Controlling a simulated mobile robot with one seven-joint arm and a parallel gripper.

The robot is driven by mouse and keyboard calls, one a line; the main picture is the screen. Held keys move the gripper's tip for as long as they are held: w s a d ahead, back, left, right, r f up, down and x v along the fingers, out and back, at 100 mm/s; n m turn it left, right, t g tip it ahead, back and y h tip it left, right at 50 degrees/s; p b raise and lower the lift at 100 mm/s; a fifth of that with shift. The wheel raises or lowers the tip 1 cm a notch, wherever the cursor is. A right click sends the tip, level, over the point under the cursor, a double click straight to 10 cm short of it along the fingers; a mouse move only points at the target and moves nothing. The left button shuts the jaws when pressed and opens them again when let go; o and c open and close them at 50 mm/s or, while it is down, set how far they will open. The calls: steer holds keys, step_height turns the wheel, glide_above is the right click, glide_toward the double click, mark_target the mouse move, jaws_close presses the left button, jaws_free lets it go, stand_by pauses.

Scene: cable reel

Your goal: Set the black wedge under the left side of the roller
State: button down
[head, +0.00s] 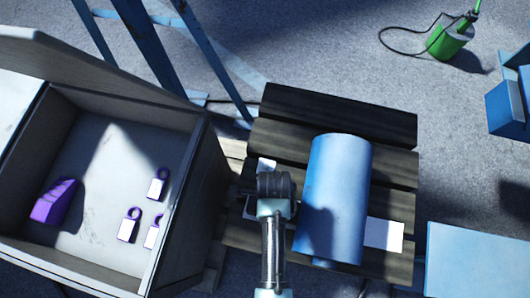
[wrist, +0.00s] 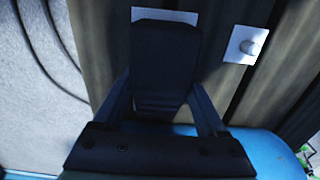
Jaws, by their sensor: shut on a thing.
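The roller (head: 335,195) is a blue cylinder lying on a dark slatted wooden pallet in the head view. Part of its blue surface (wrist: 262,150) shows along the bottom of the wrist view. My gripper (wrist: 162,92) is shut on the black wedge (wrist: 165,50), a dark block between its two fingers. In the head view my wrist is over the pallet, just left of the roller. The wedge cannot be made out clearly there. I cannot tell whether the wedge touches the pallet or the roller.
A white strip (head: 384,235) shows on the pallet (head: 340,110) beside the roller. An open grey box (head: 190,190) at left holds a purple block (head: 54,202) and several white tags. A green can (head: 449,38) stands back right. A light-blue slab (head: 480,260) lies front right.

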steer(key=shift+d, duration=0.2)
jaws_free()
steer(key=shift+s, duration=0.1)
